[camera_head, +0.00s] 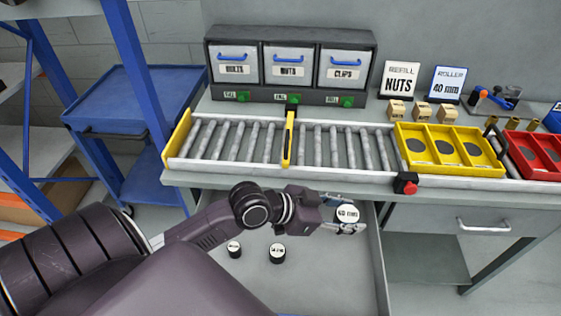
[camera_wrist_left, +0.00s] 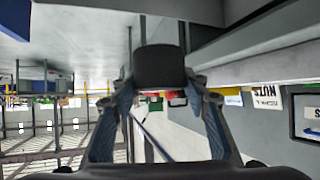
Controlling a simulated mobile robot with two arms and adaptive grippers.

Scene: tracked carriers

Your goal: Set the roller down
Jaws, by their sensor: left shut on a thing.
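My left gripper (camera_head: 352,214) is shut on a roller (camera_head: 346,212), a short dark cylinder with a white end labelled 40 mm. It holds the roller above the open drawer (camera_head: 378,270), in front of the bench edge. In the left wrist view the roller (camera_wrist_left: 160,67) is a dark cylinder between the two fingertips (camera_wrist_left: 160,90). Two similar dark rollers with white labelled tops, a smaller one (camera_head: 234,249) and a larger one (camera_head: 277,254), stand in the drawer below my left arm; their labels are too small to read. My right gripper is not in view.
A conveyor (camera_head: 343,146) with a yellow stop bar (camera_head: 288,140) runs along the bench. A yellow carrier (camera_head: 407,130) with several dark round spots sits at its right, then a red carrier (camera_head: 511,140). A sign (camera_head: 447,84) reads ROLLER 40 mm. A red button (camera_head: 406,184) juts from the front edge.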

